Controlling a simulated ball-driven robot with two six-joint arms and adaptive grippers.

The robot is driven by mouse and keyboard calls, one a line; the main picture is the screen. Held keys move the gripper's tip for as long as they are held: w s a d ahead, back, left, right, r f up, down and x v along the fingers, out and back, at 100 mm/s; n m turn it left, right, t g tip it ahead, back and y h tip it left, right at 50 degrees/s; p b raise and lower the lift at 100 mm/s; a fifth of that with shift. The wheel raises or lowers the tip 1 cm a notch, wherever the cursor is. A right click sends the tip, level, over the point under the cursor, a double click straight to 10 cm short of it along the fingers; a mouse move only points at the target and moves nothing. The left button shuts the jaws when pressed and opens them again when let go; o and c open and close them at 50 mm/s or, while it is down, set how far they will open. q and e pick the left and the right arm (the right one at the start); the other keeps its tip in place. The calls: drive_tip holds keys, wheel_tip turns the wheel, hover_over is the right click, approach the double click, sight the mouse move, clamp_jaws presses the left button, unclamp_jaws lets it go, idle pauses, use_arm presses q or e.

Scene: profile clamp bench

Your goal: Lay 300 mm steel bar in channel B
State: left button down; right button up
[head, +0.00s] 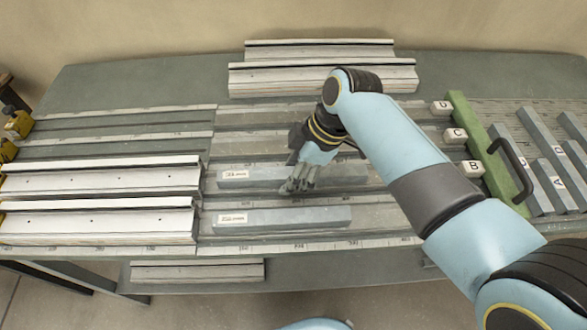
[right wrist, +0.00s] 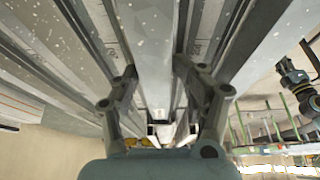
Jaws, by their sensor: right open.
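A grey steel bar (head: 255,183) with a small white label lies in the row that lines up with the block marked B (head: 473,168). A similar labelled bar (head: 285,217) lies in the row in front of it. The label print is too small to read. My right gripper (head: 297,186) is open over the rear bar. In the right wrist view its fingers (right wrist: 154,72) stand on either side of a grey bar (right wrist: 147,35). I cannot tell whether the fingertips reach below the bar's top. My left gripper is not in view.
White profiles (head: 95,220) fill the bench's left side, and more (head: 325,75) lie at the back. A green stop (head: 487,150) with a black handle stands right of blocks C (head: 455,135) and D (head: 441,107). Several lettered bars (head: 540,165) lie beyond. My right arm covers the right middle.

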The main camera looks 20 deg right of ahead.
drive_tip(key=shift+d+r, duration=0.1)
drive_tip(key=shift+d, duration=0.05)
drive_tip(key=v, duration=1.2)
drive_tip(key=shift+r+p, duration=0.3)
drive_tip(key=shift+r, duration=0.05)
